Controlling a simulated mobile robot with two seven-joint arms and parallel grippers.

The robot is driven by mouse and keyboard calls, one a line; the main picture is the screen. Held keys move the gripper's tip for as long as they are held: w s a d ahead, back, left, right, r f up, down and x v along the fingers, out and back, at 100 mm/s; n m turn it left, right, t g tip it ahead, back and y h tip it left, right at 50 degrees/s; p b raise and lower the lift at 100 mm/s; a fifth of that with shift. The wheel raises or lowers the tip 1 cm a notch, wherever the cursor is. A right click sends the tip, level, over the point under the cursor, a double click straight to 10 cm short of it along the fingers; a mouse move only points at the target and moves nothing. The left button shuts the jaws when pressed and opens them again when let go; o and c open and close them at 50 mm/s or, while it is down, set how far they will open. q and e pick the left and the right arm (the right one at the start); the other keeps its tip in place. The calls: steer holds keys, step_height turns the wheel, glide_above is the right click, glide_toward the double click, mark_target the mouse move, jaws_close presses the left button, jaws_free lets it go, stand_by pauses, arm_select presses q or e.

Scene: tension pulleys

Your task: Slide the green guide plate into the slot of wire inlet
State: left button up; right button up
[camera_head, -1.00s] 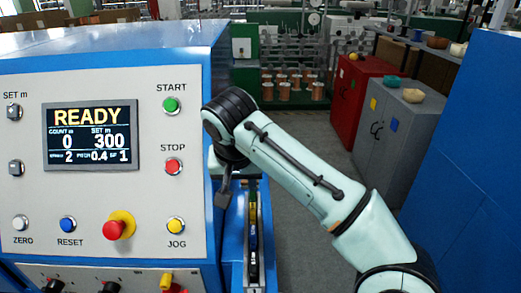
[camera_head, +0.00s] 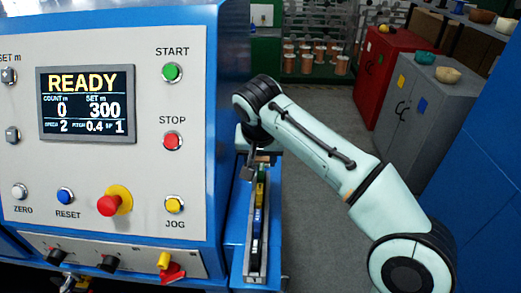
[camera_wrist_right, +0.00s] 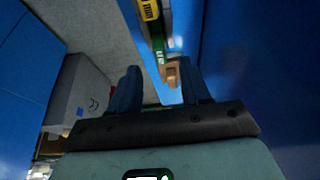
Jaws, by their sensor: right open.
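My right gripper (camera_head: 252,168) is over the far end of a narrow rail (camera_head: 256,278) beside the control panel; its fingers are small and partly hidden in the head view. In the right wrist view, my open right gripper (camera_wrist_right: 160,88) has its two dark fingers apart, with a tan block (camera_wrist_right: 172,74) at the rail's end showing between them. A small green part (camera_wrist_right: 159,46), possibly the guide plate, sits on the rail beyond the tan block. I cannot tell whether the fingers touch anything. I cannot make out the wire inlet's slot. My left gripper is out of view.
The blue machine with its control panel (camera_head: 120,165) stands close on the left of the rail. Grey floor (camera_head: 318,240) lies to its right. A grey cabinet (camera_head: 425,115), a red cabinet (camera_head: 385,75) and a blue wall panel (camera_head: 485,190) stand farther right.

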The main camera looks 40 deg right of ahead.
mark_target(261, 167)
steer(key=b+x, duration=0.1)
steer(key=x, duration=0.5)
jaws_close()
